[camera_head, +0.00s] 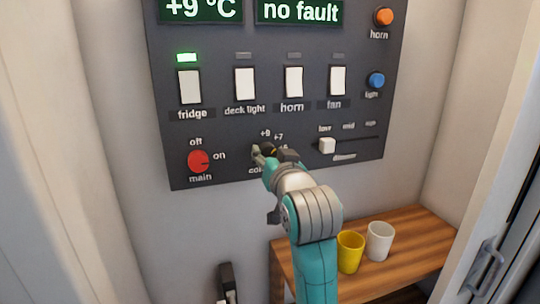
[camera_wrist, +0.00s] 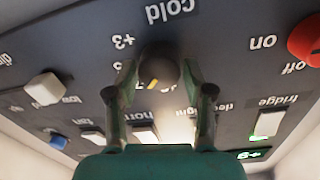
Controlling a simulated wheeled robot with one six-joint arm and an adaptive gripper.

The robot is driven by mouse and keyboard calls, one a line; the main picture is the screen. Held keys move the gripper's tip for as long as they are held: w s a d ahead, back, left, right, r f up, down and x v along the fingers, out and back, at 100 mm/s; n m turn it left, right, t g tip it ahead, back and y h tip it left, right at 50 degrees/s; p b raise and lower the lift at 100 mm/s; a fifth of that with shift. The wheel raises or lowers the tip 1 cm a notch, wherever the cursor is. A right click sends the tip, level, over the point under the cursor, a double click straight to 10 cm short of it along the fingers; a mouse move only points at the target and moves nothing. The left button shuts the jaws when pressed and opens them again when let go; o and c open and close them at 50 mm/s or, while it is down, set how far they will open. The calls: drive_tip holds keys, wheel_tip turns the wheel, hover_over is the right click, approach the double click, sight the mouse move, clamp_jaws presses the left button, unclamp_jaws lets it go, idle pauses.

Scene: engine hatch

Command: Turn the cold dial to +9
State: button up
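The cold dial (camera_wrist: 160,62) is a dark round knob with a yellow pointer mark, on the lower middle of the dark panel. In the wrist view, which is upside down, the mark points towards the bottom, slightly left. The temperature display (camera_head: 200,8) reads +9 °C. My gripper (camera_wrist: 159,72) has one finger on each side of the dial, with narrow gaps showing. In the head view my gripper (camera_head: 262,153) covers much of the dial.
Left of the dial is the red main switch (camera_head: 199,161); right is a white slider (camera_head: 327,146). Rocker switches, including the fridge switch (camera_head: 189,87) with its green lamp lit, sit above. A yellow cup (camera_head: 350,253) and white cup (camera_head: 380,241) stand on a wooden bench (camera_head: 425,246).

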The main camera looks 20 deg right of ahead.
drive_tip(key=c, duration=0.6)
drive_tip(key=shift+o, duration=0.2)
drive_tip(key=shift+n, duration=0.3)
drive_tip(key=n, duration=0.3)
drive_tip(key=shift+n, duration=0.3)
drive_tip(key=n, duration=0.4)
drive_tip(key=shift+a+f+n, duration=0.1)
drive_tip(key=shift+n, duration=0.3)
drive_tip(key=o, duration=1.1)
drive_tip(key=shift+o, duration=0.2)
drive_tip(key=shift+s, duration=0.1)
